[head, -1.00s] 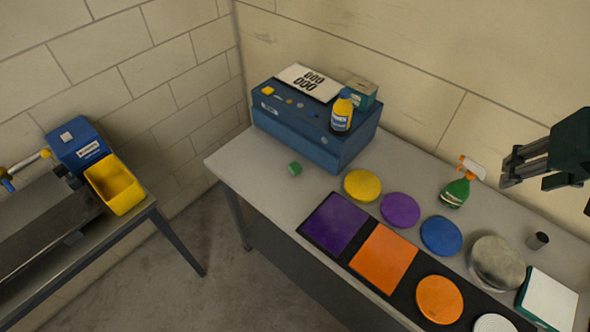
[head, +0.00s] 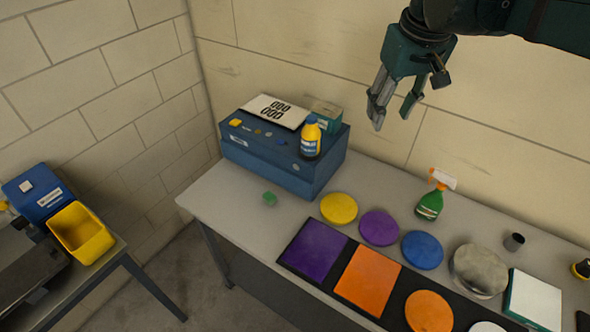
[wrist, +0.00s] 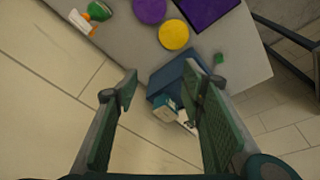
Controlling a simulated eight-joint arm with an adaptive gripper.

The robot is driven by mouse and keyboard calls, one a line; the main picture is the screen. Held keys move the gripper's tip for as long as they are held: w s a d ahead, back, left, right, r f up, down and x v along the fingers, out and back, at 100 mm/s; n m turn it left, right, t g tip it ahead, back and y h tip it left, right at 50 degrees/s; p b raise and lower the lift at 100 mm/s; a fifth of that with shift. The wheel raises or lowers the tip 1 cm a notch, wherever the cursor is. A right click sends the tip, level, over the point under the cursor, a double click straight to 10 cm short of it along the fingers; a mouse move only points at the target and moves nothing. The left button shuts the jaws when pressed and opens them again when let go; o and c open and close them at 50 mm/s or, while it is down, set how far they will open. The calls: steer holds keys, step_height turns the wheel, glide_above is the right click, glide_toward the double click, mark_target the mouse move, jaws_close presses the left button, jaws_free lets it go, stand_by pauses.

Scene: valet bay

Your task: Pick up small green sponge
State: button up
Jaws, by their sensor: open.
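The small green sponge (head: 270,198) lies on the grey table, in front of the blue box and left of the yellow disc. It also shows in the wrist view (wrist: 219,58), near the table edge and beyond the right finger. My gripper (head: 392,112) is open and empty, high above the back of the table, to the right of the sponge and well apart from it. In the wrist view its two fingers (wrist: 165,95) are spread wide, with the blue box seen between them.
The blue box (head: 270,158) carries a number plate (head: 275,111), a yellow bottle (head: 311,138) and a teal box (head: 327,115). Yellow (head: 338,208), purple (head: 379,227) and blue (head: 422,249) discs and a spray bottle (head: 431,203) stand to the right. The table (head: 225,195) is clear around the sponge.

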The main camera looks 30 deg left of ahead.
steer(key=a+f+n+g, duration=0.1)
steer(key=a+f+n, duration=0.2)
steer(key=a, duration=1.3)
steer(key=n+g+h+b, duration=0.1)
steer(key=n+h+b, duration=0.1)
steer(key=n, duration=0.1)
glide_above(269, 195)
step_height(269, 195, down, 5)
step_height(269, 195, down, 29)
steer(key=shift+d+f, duration=0.15)
steer(key=shift+f, duration=0.55)
steer(key=shift+f, duration=1.25)
steer(key=shift+f+p, duration=0.4)
steer(key=shift+f, duration=2.25)
